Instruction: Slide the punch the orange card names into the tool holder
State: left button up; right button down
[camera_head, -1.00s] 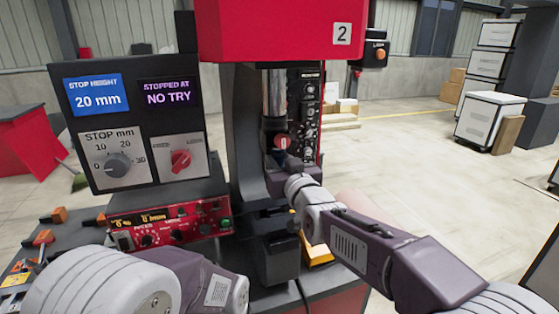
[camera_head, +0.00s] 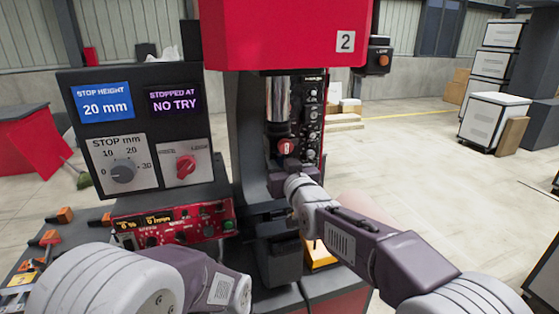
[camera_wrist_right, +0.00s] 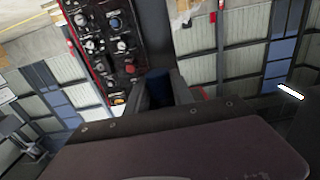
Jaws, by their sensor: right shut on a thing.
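My right gripper (camera_head: 291,166) is at the press, below the steel ram (camera_head: 278,99). It is small and dark in the head view. In the right wrist view its jaws (camera_wrist_right: 160,90) are shut on a dark blue piece (camera_wrist_right: 158,86), which I take to be the punch. Its mark cannot be read. The tool holder under the ram is dark, and I cannot tell whether the punch touches it. A red round part (camera_head: 285,146) with a white mark shows just above the gripper. A yellow-orange card (camera_head: 20,279) lies at the far left, too small to read. My left gripper is out of view.
The press head (camera_head: 280,35) hangs above my right gripper. A display panel (camera_head: 133,125) reads stop height 20 mm and "NO TRY". A red control box (camera_head: 172,222) stands below it. Several orange-ended pieces (camera_head: 64,215) are at the left. Open floor lies to the right.

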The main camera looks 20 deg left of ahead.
jog(key=shift+w+a+r, duration=0.1)
jog(key=shift+w, duration=0.05)
jog(key=c, duration=1)
grip_release()
jog(key=shift+s+f, duration=0.2)
jog(key=shift+s, duration=0.05)
jog(key=b+v, duration=0.3)
jog(key=v, duration=0.6)
jog(key=shift+w+r, duration=0.15)
